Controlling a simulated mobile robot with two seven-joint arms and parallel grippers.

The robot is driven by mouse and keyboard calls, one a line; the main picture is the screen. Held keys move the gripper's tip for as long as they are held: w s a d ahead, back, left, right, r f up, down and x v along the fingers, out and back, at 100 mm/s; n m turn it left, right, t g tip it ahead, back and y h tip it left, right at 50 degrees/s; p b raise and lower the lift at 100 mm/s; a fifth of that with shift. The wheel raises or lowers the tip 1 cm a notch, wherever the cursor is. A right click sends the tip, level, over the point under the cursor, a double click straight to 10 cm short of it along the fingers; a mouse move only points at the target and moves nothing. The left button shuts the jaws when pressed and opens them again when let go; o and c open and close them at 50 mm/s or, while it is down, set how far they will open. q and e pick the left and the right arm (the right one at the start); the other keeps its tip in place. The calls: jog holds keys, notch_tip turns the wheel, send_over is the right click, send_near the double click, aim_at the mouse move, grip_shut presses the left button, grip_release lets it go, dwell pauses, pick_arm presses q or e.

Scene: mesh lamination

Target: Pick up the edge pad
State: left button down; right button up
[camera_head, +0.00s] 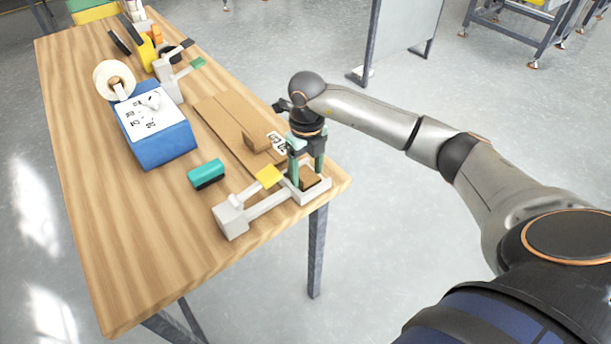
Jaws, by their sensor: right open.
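A small brown block (310,182), which looks like the edge pad, sits in the square end of a white holder (262,204) at the table's right front corner. My right gripper (305,170) points down over that end of the holder. Its two green fingers are apart, one to the left and one to the right, with the brown block at their tips. I cannot tell whether the fingers touch the block. The fingers partly hide the block and the holder's far side. My left gripper is not in view.
Flat brown cardboard (228,120) lies behind. A blue box (160,145) and a white roll (113,78) stand further back. The wooden table's (130,240) left front is clear.

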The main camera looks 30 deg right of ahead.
jog(key=shift+f, duration=0.25)
jog(key=shift+r, duration=0.1)
grip_shut()
dwell(0.3)
